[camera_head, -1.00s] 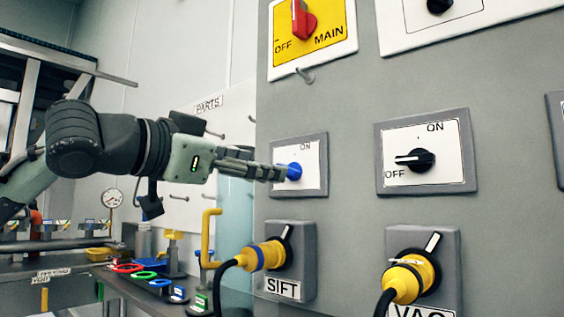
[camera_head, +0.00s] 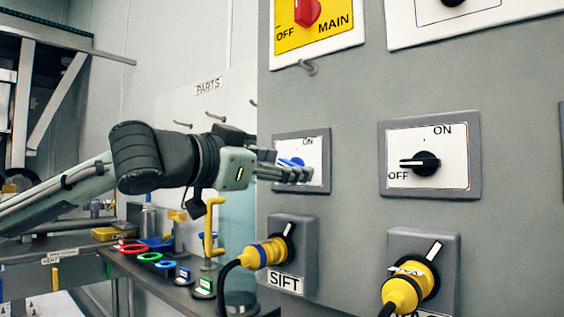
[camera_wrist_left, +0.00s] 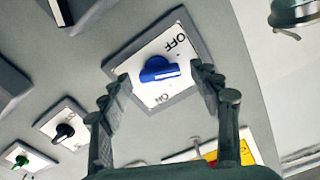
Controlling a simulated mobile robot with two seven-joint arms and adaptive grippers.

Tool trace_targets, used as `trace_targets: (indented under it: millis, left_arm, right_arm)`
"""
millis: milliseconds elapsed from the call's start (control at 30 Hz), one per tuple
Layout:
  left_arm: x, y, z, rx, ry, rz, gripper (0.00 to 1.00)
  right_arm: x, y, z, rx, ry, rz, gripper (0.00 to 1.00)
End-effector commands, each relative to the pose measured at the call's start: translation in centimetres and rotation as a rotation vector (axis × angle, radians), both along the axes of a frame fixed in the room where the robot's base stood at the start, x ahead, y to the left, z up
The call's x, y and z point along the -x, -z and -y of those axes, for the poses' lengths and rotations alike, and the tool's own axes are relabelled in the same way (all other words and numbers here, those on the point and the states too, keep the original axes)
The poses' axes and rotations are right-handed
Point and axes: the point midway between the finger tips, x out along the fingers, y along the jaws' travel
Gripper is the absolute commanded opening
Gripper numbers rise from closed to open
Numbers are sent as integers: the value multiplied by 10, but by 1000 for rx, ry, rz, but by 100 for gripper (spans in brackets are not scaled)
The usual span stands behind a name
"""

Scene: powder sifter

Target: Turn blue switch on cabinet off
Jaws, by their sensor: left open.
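The blue switch (camera_head: 291,162) sits on a white plate (camera_head: 318,150) with a grey frame, above the SIFT socket on the cabinet. In the left wrist view the blue knob (camera_wrist_left: 158,69) shows whole, with OFF and ON printed on opposite sides of it. My left gripper (camera_head: 300,175) is in front of the plate, its fingers hiding the lower part of the knob in the head view. In the left wrist view the open fingers of the gripper (camera_wrist_left: 161,75) stand on either side of the knob. My right gripper is not in view.
A black switch (camera_head: 426,163) is to the right, pointing at OFF. A red MAIN switch (camera_head: 307,11) is above. Yellow plugs (camera_head: 262,252) and their cables stick out below. A hook (camera_head: 309,67) juts out under the MAIN plate.

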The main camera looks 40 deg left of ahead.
Motion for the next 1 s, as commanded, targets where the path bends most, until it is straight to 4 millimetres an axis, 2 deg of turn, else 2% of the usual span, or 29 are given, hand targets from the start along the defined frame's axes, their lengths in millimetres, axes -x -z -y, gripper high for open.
trace_targets:
  millis: [100, 500, 667, 900, 1000]
  left_arm:
    - [0, 0, 0, 0, 0, 0, 63]
    - [0, 0, 0, 0, 0, 0, 13]
    - [0, 0, 0, 53, 0, -3, 13]
    - [0, 0, -1, 328, 0, -26, 13]
    - [0, 0, -1, 393, 0, -30, 13]
  right_arm:
    - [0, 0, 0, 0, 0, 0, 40]
    - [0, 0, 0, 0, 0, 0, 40]
    - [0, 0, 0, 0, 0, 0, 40]
    - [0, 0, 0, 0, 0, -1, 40]
    - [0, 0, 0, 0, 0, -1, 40]
